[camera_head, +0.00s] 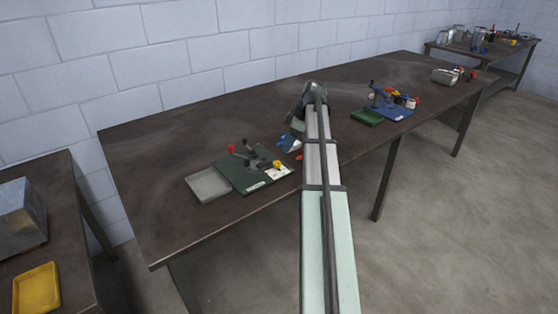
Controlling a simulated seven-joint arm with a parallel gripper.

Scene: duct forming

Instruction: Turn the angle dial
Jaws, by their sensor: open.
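A dark green bench fixture (236,178) lies on the long brown table, with a black lever mechanism and a red knob (231,149) on it. At its right side is a white marked plate (279,174) with a yellow knob (277,164); this looks like the angle dial, but the markings are too small to read. My arm hides the area right of the fixture.
A grey tray (208,185) adjoins the fixture's left side. A blue device (390,105) with a green block (366,117) stands farther right on the table (170,140). A yellow tray (36,288) and a metal box (20,219) are on the left table. The table's left part is clear.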

